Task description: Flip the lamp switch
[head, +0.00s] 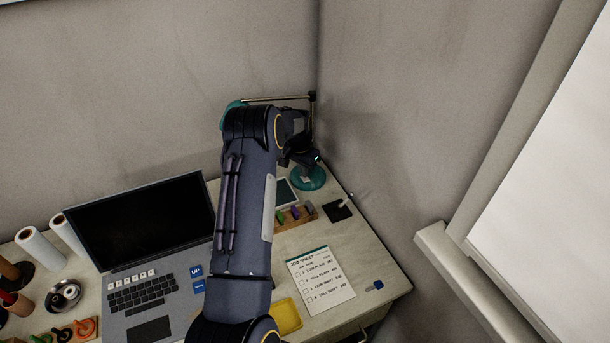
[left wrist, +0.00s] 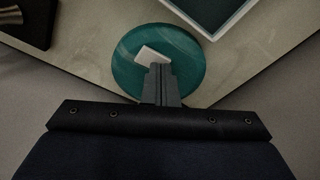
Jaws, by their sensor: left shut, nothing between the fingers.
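The lamp stands in the back corner of the desk, with a round teal base (head: 316,183), a thin brass-coloured arm (head: 280,98) and a teal shade partly hidden behind my left arm. The base fills the upper middle of the left wrist view (left wrist: 188,62). A small white switch (left wrist: 148,54) sits on it. My left gripper (head: 310,161) is shut and empty above the base. In the left wrist view its fingertips (left wrist: 160,70) overlap the lower right edge of the switch; I cannot tell whether they touch it. My right gripper is out of view.
A dark-screened tablet (head: 285,193), a block with coloured pieces (head: 296,217) and a black square item (head: 338,211) are near the lamp. A laptop (head: 140,220) is left of my arm. A job sheet (head: 321,281) lies in front. Walls close the corner behind.

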